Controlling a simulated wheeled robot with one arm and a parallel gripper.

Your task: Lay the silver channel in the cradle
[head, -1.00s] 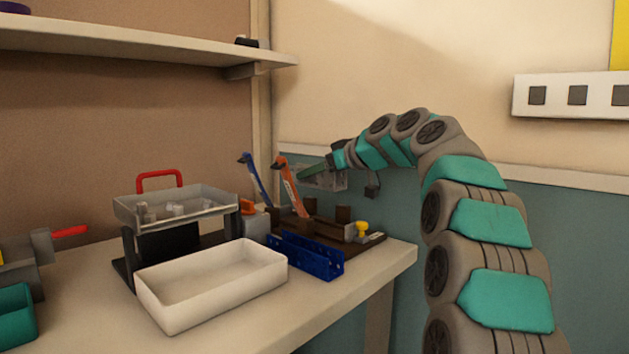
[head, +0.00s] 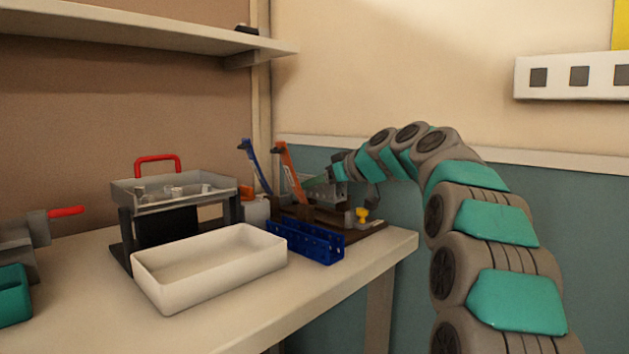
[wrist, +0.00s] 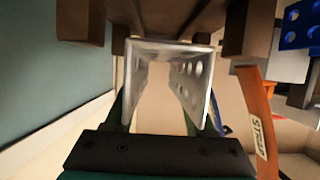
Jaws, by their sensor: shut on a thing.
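The silver channel (head: 325,188) is a perforated U-shaped piece. My gripper (head: 318,180) is shut on it. In the wrist view the channel (wrist: 200,72) lies between my green fingers (wrist: 167,105), its open end facing the camera. The cradle (head: 378,233) is a brown wooden fixture at the table's right end. In the wrist view its brown blocks (wrist: 252,30) stand on either side of the channel's far end. The channel is over or between the blocks; I cannot tell whether it touches the base.
An orange strap arm (head: 288,172) and a blue one (head: 256,168) stand raised beside the cradle. A blue perforated channel (head: 305,242) lies in front. A yellow knob (head: 362,215) is at the right. A white tray (head: 210,285) and grey raised tray (head: 128,192) stand left.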

